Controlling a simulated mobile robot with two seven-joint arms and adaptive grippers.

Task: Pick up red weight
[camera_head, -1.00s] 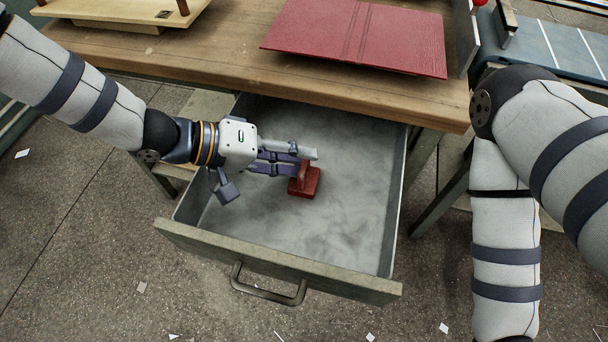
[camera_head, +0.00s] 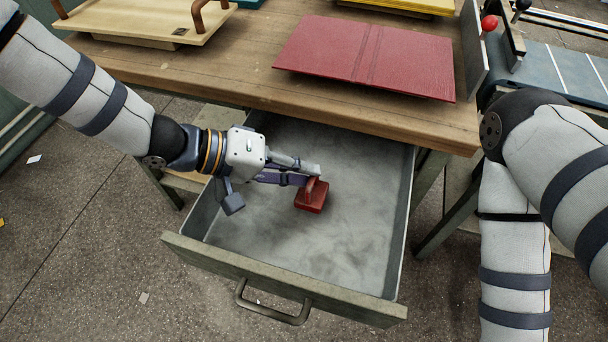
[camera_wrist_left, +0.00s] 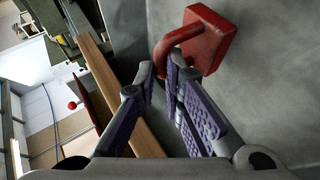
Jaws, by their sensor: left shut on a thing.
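The red weight (camera_head: 311,196) is a square block with a loop handle on top. It is inside the open grey drawer (camera_head: 340,250); whether it touches the drawer floor is hard to tell. My left gripper (camera_head: 309,177) reaches in from the left and is shut on the weight's handle. In the left wrist view, the red weight (camera_wrist_left: 210,42) is at the upper middle, with its handle between the fingertips of the left gripper (camera_wrist_left: 172,75). My right gripper is out of view; only my right arm shows.
The wooden table top (camera_head: 200,65) overhangs the back of the drawer. A red board (camera_head: 370,55) lies on it, with a wooden tray (camera_head: 150,22) at left. The drawer's front panel (camera_head: 280,280) has a metal handle. The drawer floor around the weight looks clear.

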